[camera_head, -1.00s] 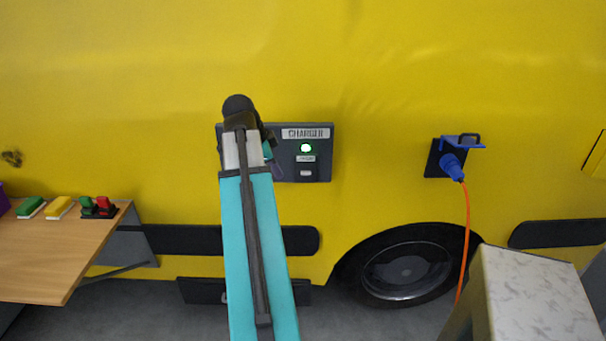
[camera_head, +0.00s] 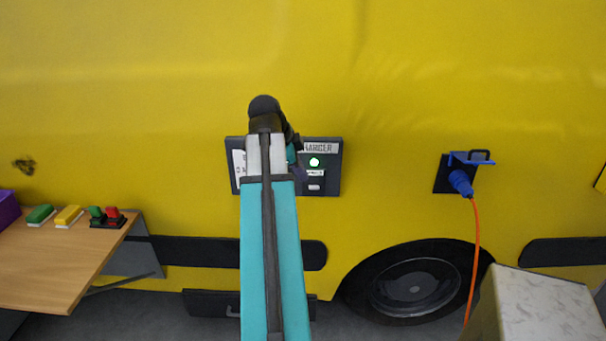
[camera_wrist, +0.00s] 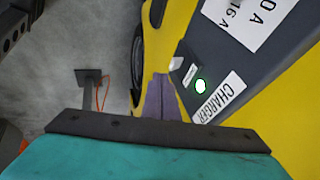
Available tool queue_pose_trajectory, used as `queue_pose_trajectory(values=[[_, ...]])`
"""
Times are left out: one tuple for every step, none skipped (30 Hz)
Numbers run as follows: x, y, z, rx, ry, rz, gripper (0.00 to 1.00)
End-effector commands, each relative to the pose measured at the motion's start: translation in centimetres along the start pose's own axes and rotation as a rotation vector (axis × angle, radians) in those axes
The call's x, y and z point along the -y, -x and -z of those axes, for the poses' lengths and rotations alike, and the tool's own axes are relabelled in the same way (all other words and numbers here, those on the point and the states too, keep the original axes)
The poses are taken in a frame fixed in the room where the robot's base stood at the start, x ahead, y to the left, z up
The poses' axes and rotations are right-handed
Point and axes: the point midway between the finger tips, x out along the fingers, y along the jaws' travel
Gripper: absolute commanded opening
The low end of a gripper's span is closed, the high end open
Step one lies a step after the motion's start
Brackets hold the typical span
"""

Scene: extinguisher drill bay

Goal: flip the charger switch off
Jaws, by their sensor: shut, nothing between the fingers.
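The dark charger panel (camera_head: 330,150) is set in the yellow vehicle side, with a CHARGER label partly hidden by my arm. It has a lit green lamp (camera_head: 314,162), a small label under it, and a pale switch (camera_head: 314,187) below that. In the wrist view the switch (camera_wrist: 177,63) stands out from the panel, near the green lamp (camera_wrist: 201,86). My gripper (camera_wrist: 162,80) is shut and empty, its purple fingers pointing toward the switch side of the panel. In the head view its tip (camera_head: 300,173) is just left of the switch; contact cannot be told.
A blue plug (camera_head: 461,182) with an orange cable sits in a socket to the right. A wooden table (camera_head: 60,260) with coloured blocks and a purple item is at left. A pale-topped stand (camera_head: 545,305) is at lower right. A wheel (camera_head: 415,285) is below.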

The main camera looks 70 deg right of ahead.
Motion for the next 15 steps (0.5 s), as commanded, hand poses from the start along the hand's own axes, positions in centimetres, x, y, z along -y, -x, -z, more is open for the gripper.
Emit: queue_pose_trajectory(values=[[-0.1, -0.4, 0.0, 0.000, 0.000, -0.002, 0.00], [-0.1, -0.6, 0.0, 0.000, 0.000, -0.003, 0.00], [-0.1, -1.0, 0.0, 0.000, 0.000, -0.002, 0.00], [-0.1, -1.2, 0.1, 0.000, 0.000, -0.002, 0.00], [-0.1, -1.5, 0.1, 0.000, 0.000, -0.002, 0.00], [-0.1, -1.9, 0.1, 0.000, 0.000, -0.003, 0.00], [-0.1, -2.2, 0.1, 0.000, 0.000, -0.003, 0.00], [-0.1, -2.5, 0.1, 0.000, 0.000, -0.003, 0.00], [0.0, -2.9, 0.1, 0.000, 0.000, -0.002, 0.00], [0.0, -3.2, 0.1, 0.000, 0.000, -0.002, 0.00], [-0.1, -3.5, 0.1, 0.000, 0.000, -0.002, 0.00], [-0.1, -3.9, 0.0, 0.000, 0.000, -0.003, 0.00], [-0.1, -4.2, 0.0, 0.000, 0.000, -0.003, 0.00], [-0.1, -4.4, 0.0, 0.000, 0.000, -0.002, 0.00], [0.0, -4.8, 0.0, 0.000, 0.000, -0.002, 0.00]])
